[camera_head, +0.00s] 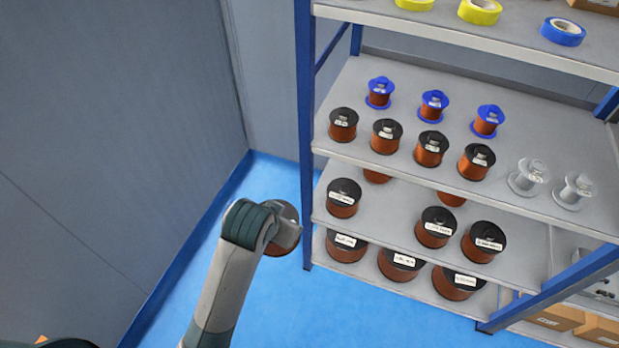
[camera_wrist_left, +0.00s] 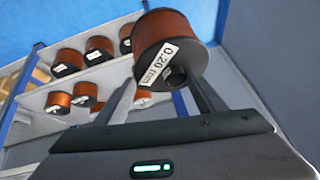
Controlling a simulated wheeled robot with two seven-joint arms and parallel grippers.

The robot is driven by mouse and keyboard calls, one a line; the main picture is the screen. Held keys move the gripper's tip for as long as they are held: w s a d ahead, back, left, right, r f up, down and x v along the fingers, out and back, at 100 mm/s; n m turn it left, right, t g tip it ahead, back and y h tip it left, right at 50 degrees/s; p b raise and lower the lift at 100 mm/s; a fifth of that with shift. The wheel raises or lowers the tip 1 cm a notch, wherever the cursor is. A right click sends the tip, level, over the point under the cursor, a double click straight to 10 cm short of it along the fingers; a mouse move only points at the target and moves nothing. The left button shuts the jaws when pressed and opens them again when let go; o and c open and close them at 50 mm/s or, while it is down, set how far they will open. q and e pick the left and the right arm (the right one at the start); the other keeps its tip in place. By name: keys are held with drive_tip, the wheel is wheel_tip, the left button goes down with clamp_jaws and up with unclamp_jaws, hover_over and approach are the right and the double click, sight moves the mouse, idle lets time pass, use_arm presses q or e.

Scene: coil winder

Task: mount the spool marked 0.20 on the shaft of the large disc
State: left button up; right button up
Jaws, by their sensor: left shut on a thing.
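The spool marked 0.20 mm (camera_wrist_left: 168,50) has copper wire and dark flanges, with a white label facing the left wrist camera. My left gripper (camera_wrist_left: 165,88) is shut on this spool at its dark hub end. In the head view the left arm reaches in from the bottom, and the held spool (camera_head: 283,240) shows partly behind the gripper (camera_head: 285,228), in front of the shelf rack and above the floor. The large disc and its shaft are not in view. My right gripper is not in view.
A shelf rack (camera_head: 306,110) with blue posts stands at the right. Its shelves hold several copper spools (camera_head: 431,148), blue-flanged spools (camera_head: 433,103), clear empty spools (camera_head: 527,176) and tape rolls (camera_head: 480,11). Blue floor (camera_head: 270,300) is free left of the rack; a grey wall (camera_head: 90,150) stands further left.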

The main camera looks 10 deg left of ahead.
use_arm(q)
drive_tip(key=s+a+r+n+y, duration=0.2)
drive_tip(key=s+a+n, duration=0.3)
drive_tip(key=a, duration=0.3)
drive_tip(key=shift+s+a+r+y+b, duration=0.35)
drive_tip(key=shift+s+r+y+b, duration=0.1)
drive_tip(key=shift+s, duration=0.5)
